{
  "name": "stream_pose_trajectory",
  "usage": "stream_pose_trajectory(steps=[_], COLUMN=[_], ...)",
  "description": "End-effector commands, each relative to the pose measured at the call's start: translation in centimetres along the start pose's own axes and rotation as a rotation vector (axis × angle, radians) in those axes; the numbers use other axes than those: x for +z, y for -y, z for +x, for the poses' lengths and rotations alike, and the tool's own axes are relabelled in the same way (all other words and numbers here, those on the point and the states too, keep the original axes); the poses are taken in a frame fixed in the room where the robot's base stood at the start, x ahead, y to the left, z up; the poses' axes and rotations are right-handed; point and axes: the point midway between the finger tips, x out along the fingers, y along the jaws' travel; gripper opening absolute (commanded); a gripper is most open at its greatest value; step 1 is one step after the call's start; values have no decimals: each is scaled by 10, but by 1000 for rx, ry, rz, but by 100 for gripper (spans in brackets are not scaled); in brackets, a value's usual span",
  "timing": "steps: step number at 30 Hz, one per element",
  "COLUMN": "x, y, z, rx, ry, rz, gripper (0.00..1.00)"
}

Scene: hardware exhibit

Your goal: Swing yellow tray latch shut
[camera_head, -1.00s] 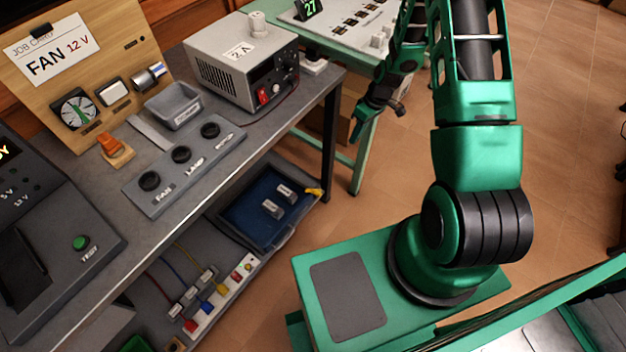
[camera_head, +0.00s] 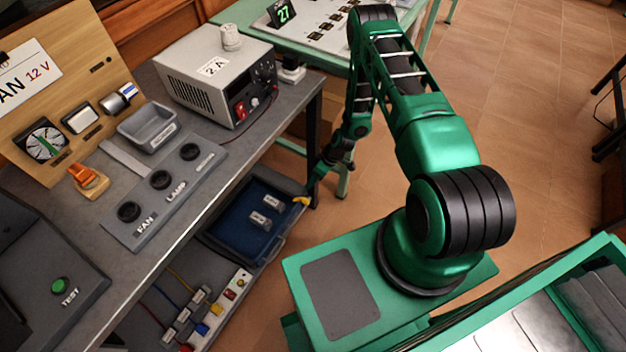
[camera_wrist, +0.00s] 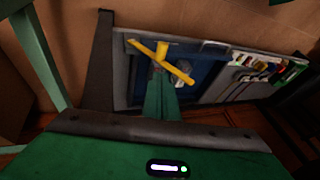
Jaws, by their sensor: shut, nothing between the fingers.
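The yellow latch (camera_head: 301,200) is at the right front corner of a tray with a blue inside (camera_head: 228,236) on the shelf under the bench. In the wrist view the latch (camera_wrist: 174,68) is a slanted yellow bar with a short upright piece, sticking out past the tray's edge. My gripper (camera_head: 319,176) is shut and empty, just above and right of the latch. In the wrist view my gripper's tip (camera_wrist: 160,85) overlaps the latch; I cannot tell whether they touch. The tray holds a few small labelled pieces (camera_head: 262,220).
The bench leg (camera_head: 314,130) stands close beside my gripper. A strip with coloured connectors and wires (camera_head: 215,310) lies left of the tray. A grey power supply (camera_head: 215,75) sits on the bench above. Open floor (camera_head: 500,110) lies to the right.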

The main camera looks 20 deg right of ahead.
Motion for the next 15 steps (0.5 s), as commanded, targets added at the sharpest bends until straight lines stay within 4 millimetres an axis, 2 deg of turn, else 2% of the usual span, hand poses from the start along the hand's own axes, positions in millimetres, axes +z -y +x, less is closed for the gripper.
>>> stream_pose_trajectory(steps=[1,6,15], x=[1,0,-1], y=[1,2,2], z=[10,38,59], rx=[-1,-2,-1], ry=[2,2,2], rz=[-1,-2,-2], gripper=[0,0,0])
